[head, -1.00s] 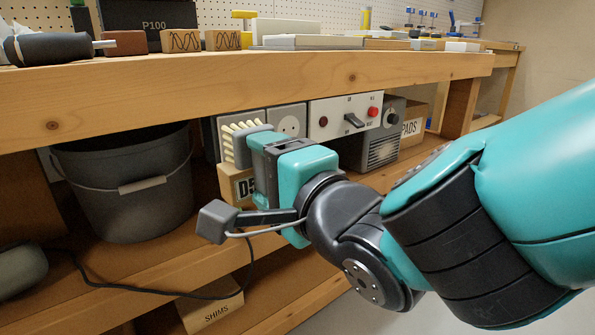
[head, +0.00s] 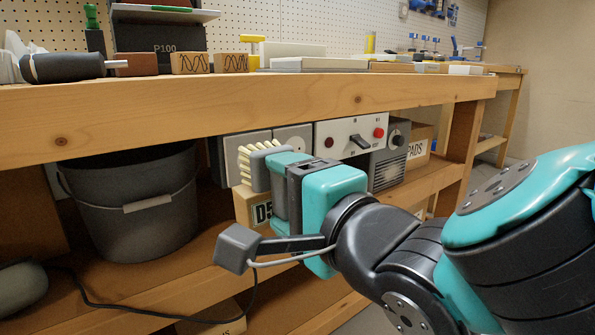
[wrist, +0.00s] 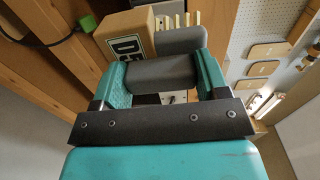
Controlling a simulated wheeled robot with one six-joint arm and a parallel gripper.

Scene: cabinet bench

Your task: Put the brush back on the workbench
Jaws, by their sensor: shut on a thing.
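The brush has a grey back and a grey handle, with pale yellow bristles (head: 251,160) facing left in the head view. My gripper (head: 281,169) is shut on it, in front of the lower shelf and below the level of the workbench top. In the wrist view the brush's thick grey handle (wrist: 160,73) lies between the two teal fingers of my gripper (wrist: 159,71). The bristles stick up beyond it there. The wooden workbench (head: 250,103) runs across the head view, above and behind my gripper.
The bench top holds a dark roller-like tool (head: 62,68), patterned blocks (head: 190,63) and flat boards (head: 315,64). A grey bucket (head: 135,215) stands on the lower shelf at left. A switch panel (head: 345,137) and a D5-marked box (head: 248,208) are behind my gripper.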

